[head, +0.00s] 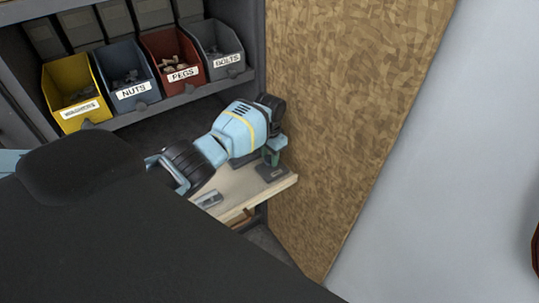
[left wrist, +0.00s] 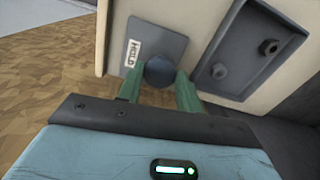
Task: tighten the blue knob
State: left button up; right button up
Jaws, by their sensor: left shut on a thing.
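The blue knob (left wrist: 160,71) is a dark, round knob on a grey plate in the left wrist view. A white label (left wrist: 133,52) with dark lettering, too small to read surely, is on the plate beside it. My left gripper (left wrist: 159,88) has its green fingers on either side of the knob, shut on it. In the head view my left gripper (head: 271,157) reaches down to the grey plate (head: 272,172) at the corner of a pale wooden bench. The knob is hidden there. My right gripper is not in view.
Bins of yellow (head: 75,92), blue (head: 126,76), red (head: 171,58) and grey (head: 216,46) stand on a shelf at upper left. A plywood panel (head: 345,110) rises right beside the bench (head: 242,190). A recessed grey plate with bolts (left wrist: 250,55) is near the knob.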

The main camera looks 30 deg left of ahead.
aim_at(270, 158)
pick_arm(q)
jog(key=m, duration=0.5)
jog(key=shift+w+m, duration=0.1)
jog(key=shift+m, duration=0.2)
jog(key=shift+r+m, duration=0.1)
jog(key=shift+m, duration=1.5)
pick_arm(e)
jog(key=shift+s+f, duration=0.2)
pick_arm(q)
jog(key=o, duration=1)
notch_tip(270, 158, up, 7)
jog(key=shift+f+p, duration=0.1)
jog(key=shift+p, duration=0.35)
jog(key=shift+r, duration=0.5)
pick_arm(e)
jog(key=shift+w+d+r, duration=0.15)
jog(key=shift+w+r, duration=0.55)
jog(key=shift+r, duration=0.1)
